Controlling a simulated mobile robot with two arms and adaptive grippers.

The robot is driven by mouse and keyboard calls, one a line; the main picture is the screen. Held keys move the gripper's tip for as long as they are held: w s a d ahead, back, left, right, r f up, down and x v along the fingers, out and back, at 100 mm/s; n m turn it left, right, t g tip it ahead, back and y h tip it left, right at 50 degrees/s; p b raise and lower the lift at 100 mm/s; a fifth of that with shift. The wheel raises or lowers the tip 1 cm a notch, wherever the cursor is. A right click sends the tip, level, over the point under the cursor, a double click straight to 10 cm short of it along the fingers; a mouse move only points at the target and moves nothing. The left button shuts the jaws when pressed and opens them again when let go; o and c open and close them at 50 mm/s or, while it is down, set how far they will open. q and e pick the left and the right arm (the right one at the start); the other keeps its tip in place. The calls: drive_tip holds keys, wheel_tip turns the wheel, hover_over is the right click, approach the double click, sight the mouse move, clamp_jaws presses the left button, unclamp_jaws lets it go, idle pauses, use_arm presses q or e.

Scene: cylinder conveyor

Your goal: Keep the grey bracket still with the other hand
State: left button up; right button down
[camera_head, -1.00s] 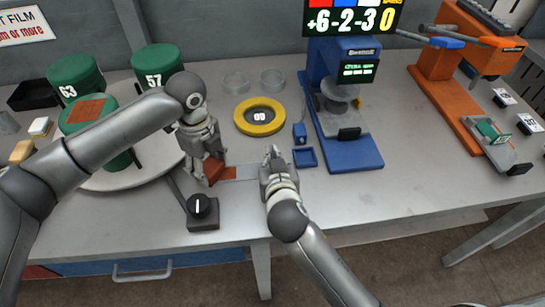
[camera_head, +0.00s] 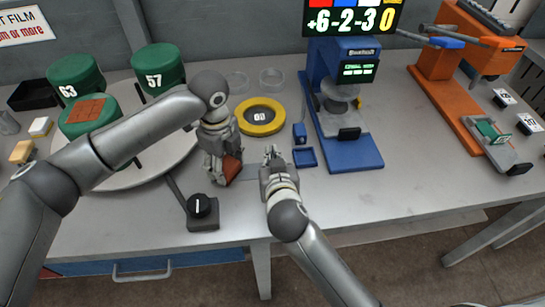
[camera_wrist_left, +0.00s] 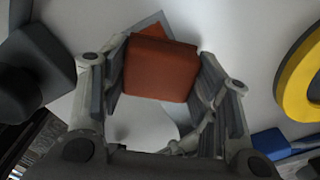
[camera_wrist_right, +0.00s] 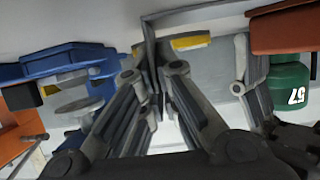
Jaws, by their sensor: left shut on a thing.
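The grey bracket (camera_head: 252,178) lies on the table between my two hands. The right wrist view shows its thin upright plate (camera_wrist_right: 150,45) between the fingertips of my right gripper (camera_wrist_right: 156,76); I cannot tell whether they press on it. In the head view the right gripper (camera_head: 272,153) is at the bracket's right end. My left gripper (camera_head: 222,172) is shut on a red-brown block (camera_wrist_left: 162,68), also seen in the head view (camera_head: 232,168). The block is over the bracket's left part. A smaller red-brown patch shows behind it in the left wrist view.
A black knob box (camera_head: 203,212) stands in front of my left gripper. A yellow ring dish (camera_head: 244,124) and a blue press (camera_head: 356,152) stand behind. A white turntable (camera_head: 118,180) with green cylinders is at left. The table front right is clear.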

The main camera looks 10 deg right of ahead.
use_arm(q)
drive_tip(key=shift+d, duration=0.25)
drive_tip(key=shift+a+f, duration=0.1)
idle(0.3)
drive_tip(key=shift+a, duration=2.3)
drive_tip(key=shift+d, duration=2.45)
drive_tip(key=shift+a, duration=2.45)
drive_tip(key=shift+d, duration=0.1)
drive_tip(key=shift+d, duration=2.35)
